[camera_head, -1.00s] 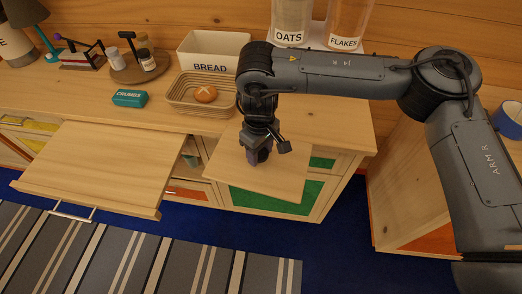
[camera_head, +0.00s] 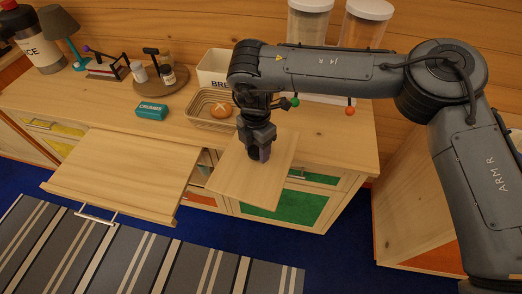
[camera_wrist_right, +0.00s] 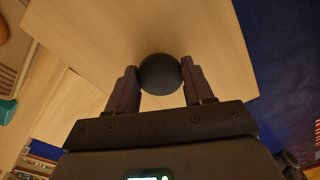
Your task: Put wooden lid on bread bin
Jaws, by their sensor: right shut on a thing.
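The wooden lid (camera_head: 250,185) is a flat pale board. My right gripper (camera_head: 258,152) is shut on its dark round knob, which shows between the fingers in the right wrist view (camera_wrist_right: 160,74). The lid hangs level or slightly tilted in front of the counter's front edge; the wrist view shows its broad surface (camera_wrist_right: 140,30). The white bread bin (camera_head: 211,68) stands at the back of the counter, behind the basket, partly hidden by my right arm. Its lettering is partly covered. My left gripper is not in view.
A basket (camera_head: 196,107) with a bread roll (camera_head: 222,110) stands before the bin. A teal crumbs box (camera_head: 152,112) and round tray (camera_head: 150,90) are to its left. A pulled-out wooden board (camera_head: 120,170) juts out at left. Tall canisters (camera_head: 308,25) stand behind my arm.

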